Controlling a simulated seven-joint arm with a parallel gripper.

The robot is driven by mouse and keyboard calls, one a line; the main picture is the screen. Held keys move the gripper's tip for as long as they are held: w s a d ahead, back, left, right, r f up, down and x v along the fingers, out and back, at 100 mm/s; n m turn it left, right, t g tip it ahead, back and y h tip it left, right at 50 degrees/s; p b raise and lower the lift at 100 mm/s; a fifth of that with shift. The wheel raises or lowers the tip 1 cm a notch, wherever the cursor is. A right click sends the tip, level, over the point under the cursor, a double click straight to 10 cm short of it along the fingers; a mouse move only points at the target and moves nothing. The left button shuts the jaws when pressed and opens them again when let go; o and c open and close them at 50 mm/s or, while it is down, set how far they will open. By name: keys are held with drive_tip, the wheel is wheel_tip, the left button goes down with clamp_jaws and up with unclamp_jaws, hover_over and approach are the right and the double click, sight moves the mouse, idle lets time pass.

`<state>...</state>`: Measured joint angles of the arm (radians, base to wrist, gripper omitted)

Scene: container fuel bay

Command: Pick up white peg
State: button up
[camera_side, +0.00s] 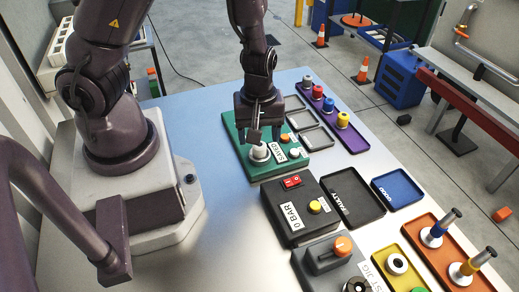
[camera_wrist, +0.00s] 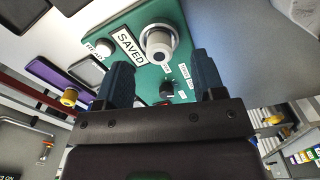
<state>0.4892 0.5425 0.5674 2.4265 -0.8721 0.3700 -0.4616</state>
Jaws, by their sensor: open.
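The white peg (camera_side: 260,152) stands on the green panel (camera_side: 292,164) labelled SAVED. In the wrist view the white peg (camera_wrist: 158,42) shows end-on, with a pale ring around its base. My gripper (camera_side: 265,136) is above the green panel, close to the peg, with its fingers pointing down. In the wrist view my gripper (camera_wrist: 161,66) is open, and nothing is between its fingers. The peg appears just beyond the gap between the fingertips. I cannot tell whether a finger touches it.
A purple tray (camera_side: 354,148) with several coloured-top pegs lies behind the panel. A black box (camera_side: 278,218) with a red switch, a black FAULTY tray (camera_side: 344,216) and a blue GOOD tray (camera_side: 410,198) are nearby. The table's left part (camera_side: 190,120) is clear.

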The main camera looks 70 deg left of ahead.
sight(260, 147)
drive_tip(key=f, duration=0.4)
drive_tip(key=shift+w+a, duration=0.2)
drive_tip(key=shift+a, duration=0.15)
drive_tip(key=shift+f, duration=0.6)
drive_tip(key=c, duration=1.1)
drive_tip(key=shift+d, duration=0.1)
